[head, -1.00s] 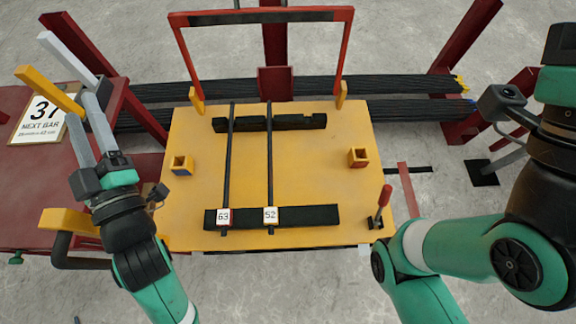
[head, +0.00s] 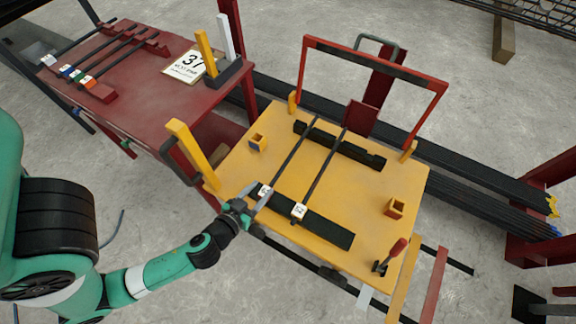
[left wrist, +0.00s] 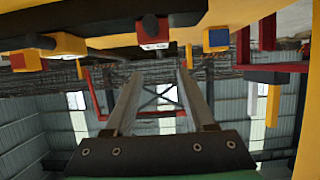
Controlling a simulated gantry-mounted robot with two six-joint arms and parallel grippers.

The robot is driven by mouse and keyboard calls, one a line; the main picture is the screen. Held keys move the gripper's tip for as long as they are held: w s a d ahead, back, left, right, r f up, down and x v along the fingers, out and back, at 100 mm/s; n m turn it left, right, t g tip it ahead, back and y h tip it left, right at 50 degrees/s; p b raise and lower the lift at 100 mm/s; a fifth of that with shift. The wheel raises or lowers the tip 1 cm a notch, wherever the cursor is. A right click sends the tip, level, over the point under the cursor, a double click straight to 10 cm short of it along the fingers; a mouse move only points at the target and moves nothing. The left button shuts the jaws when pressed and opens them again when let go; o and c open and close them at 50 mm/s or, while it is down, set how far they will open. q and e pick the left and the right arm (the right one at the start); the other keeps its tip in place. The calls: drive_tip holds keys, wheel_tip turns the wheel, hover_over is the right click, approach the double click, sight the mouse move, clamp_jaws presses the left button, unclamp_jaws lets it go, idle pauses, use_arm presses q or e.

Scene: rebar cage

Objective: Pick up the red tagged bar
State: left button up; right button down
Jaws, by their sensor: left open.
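Two dark bars lie across the yellow table (head: 375,220). The left bar (head: 295,158) has a small tag (head: 265,190) at its near end; in the left wrist view the tag (left wrist: 153,32) looks red with a white face. The right bar (head: 325,170) has a white tag (head: 299,210). My left gripper (head: 257,196) is open at the table's near edge, beside the left bar's tagged end. In the left wrist view its fingers (left wrist: 160,78) are apart with nothing between them, and the tag is beyond their tips. My right gripper is out of view.
A dark red table (head: 150,95) at left holds several bars with coloured tags (head: 86,82), a "37" sign (head: 190,66) and yellow and white posts. A red frame (head: 375,68) rises behind the yellow table.

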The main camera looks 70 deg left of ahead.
sight(280, 171)
use_arm(q)
drive_tip(key=x, duration=0.6)
drive_tip(key=shift+w+a, duration=0.1)
drive_tip(key=shift+w, duration=0.15)
drive_tip(key=shift+a+f, duration=0.1)
drive_tip(key=shift+f, duration=0.2)
drive_tip(key=b+x, duration=0.1)
drive_tip(key=x, duration=0.4)
drive_tip(key=shift+w, duration=0.1)
drive_tip(key=shift+c, duration=0.7)
clamp_jaws()
drive_tip(key=shift+r, duration=0.1)
